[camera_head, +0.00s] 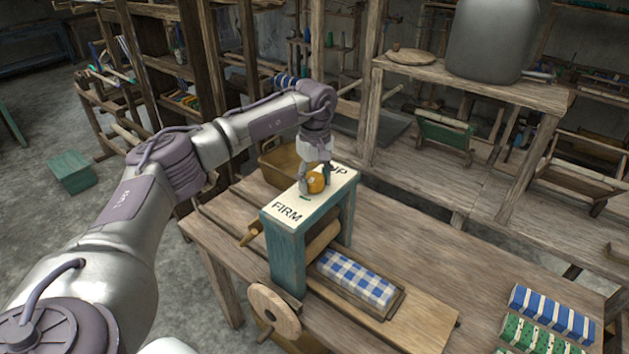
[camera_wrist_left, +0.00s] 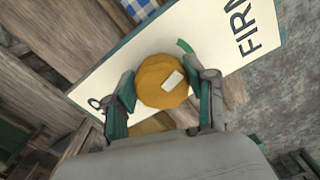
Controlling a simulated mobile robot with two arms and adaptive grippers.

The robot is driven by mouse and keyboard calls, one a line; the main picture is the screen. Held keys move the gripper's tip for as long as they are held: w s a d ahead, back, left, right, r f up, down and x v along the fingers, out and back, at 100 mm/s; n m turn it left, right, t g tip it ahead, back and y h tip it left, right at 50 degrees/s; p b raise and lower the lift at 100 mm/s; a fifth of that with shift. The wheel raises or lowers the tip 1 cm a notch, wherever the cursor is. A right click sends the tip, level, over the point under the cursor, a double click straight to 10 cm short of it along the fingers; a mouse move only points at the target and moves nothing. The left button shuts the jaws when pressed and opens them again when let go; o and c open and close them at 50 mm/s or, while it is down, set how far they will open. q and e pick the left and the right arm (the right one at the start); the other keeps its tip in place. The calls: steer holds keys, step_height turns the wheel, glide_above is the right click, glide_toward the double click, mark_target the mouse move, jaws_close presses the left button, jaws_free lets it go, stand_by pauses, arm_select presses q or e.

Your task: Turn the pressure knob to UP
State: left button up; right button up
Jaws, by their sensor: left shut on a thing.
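The pressure knob (camera_head: 316,184) is round and orange-yellow. It sits on the cream top plate (camera_head: 291,200) of a teal frame, between the words FIRM and UP. My left gripper (camera_head: 315,180) comes down from above and is shut on the knob. In the left wrist view the knob (camera_wrist_left: 160,85) lies between the two fingers of my left gripper (camera_wrist_left: 164,94). A white mark on the knob slants to the upper right, roughly toward the FIRM side. UP is partly hidden by the gripper. My right gripper is out of view.
The teal frame (camera_head: 289,262) stands on a wooden table (camera_head: 420,245) and holds a wooden roller. A blue-and-white checked cloth (camera_head: 356,278) lies in front. A wooden disc (camera_head: 274,312) is at the near side. Patterned blocks (camera_head: 552,314) lie at right. Shelves stand behind.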

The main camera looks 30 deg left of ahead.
arm_select(q)
steer(key=n, duration=0.3)
steer(key=shift+w+n+b, duration=0.15)
steer(key=shift+n+b, duration=0.15)
steer(key=shift+n, duration=0.1)
steer(key=n, duration=0.4)
steer(key=shift+w, duration=0.1)
steer(key=n, duration=0.5)
steer(key=shift+w+a+r, duration=0.1)
steer(key=shift+w, duration=0.05)
steer(key=n, duration=0.3)
steer(key=shift+a+n, duration=0.1)
steer(key=shift+n, duration=0.2)
steer(key=n, duration=0.3)
steer(key=shift+w+a+n, duration=0.1)
steer(key=shift+n, duration=0.2)
steer(key=n, duration=0.4)
steer(key=shift+a+n, duration=0.15)
steer(key=shift+n, duration=0.15)
steer(key=n, duration=0.4)
steer(key=shift+a, duration=0.1)
steer(key=shift+a+n+p, duration=0.1)
steer(key=shift+n+p, duration=0.25)
steer(key=shift+n, duration=1.85)
